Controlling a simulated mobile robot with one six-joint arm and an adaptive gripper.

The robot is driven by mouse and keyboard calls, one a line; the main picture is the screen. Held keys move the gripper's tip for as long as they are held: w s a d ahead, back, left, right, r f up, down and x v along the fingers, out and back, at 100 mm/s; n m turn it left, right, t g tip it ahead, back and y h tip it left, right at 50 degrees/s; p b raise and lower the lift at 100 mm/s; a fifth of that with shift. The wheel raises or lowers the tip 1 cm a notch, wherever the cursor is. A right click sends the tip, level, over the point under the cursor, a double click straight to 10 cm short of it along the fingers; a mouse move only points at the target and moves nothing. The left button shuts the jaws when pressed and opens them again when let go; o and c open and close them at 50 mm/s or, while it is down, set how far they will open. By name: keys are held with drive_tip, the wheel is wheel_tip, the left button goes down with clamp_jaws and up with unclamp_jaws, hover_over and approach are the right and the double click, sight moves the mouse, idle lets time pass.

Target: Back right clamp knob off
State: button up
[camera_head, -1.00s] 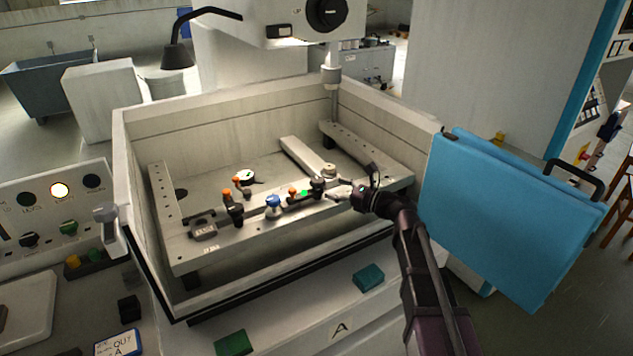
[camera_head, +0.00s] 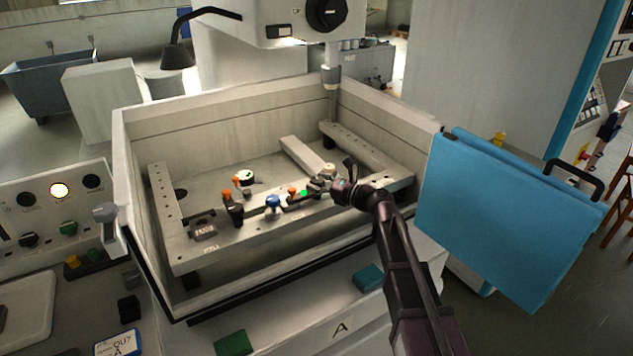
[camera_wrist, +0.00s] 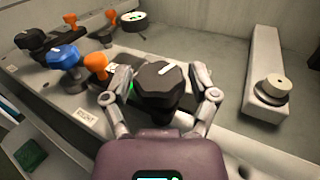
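A black faceted clamp knob (camera_wrist: 160,82) with a white mark on top stands in the middle of the wrist view. My gripper (camera_wrist: 158,88) is open, with one finger on each side of the knob and what looks like a gap at both sides. In the head view my gripper (camera_head: 322,184) reaches the right part of the front rail and mostly hides this knob. A blue knob (camera_wrist: 65,58) and an orange handle (camera_wrist: 96,66) stand to its left on the same rail; the blue knob also shows in the head view (camera_head: 272,203). The knob's lower stem is partly hidden.
A bar with a round metal cap (camera_wrist: 271,89) lies right of my gripper. More orange handles (camera_wrist: 111,15) and a black knob (camera_wrist: 30,38) stand farther left. The tank wall (camera_head: 258,285) runs along the front. A blue panel (camera_head: 505,215) stands at the right.

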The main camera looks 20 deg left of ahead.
drive_tip(key=c, duration=0.6)
drive_tip(key=shift+o, duration=0.2)
drive_tip(key=shift+a, duration=0.15)
drive_tip(key=shift+w+g, duration=0.1)
drive_tip(key=shift+g, duration=0.2)
drive_tip(key=shift+n+g, duration=0.3)
drive_tip(key=shift+n, duration=0.1)
drive_tip(key=n+g, duration=0.2)
drive_tip(key=g, duration=0.1)
drive_tip(key=n+g, duration=0.2)
drive_tip(key=g, duration=0.2)
drive_tip(key=shift+w+n, duration=0.15)
drive_tip(key=shift+n, duration=0.15)
drive_tip(key=n+g+h, duration=0.2)
drive_tip(key=n+g, duration=0.1)
drive_tip(key=g, duration=0.1)
drive_tip(key=shift+g, duration=0.4)
drive_tip(key=shift+s+n+g+h, duration=0.2)
drive_tip(key=shift+n+g+h, duration=0.95)
drive_tip(key=shift+g, duration=0.25)
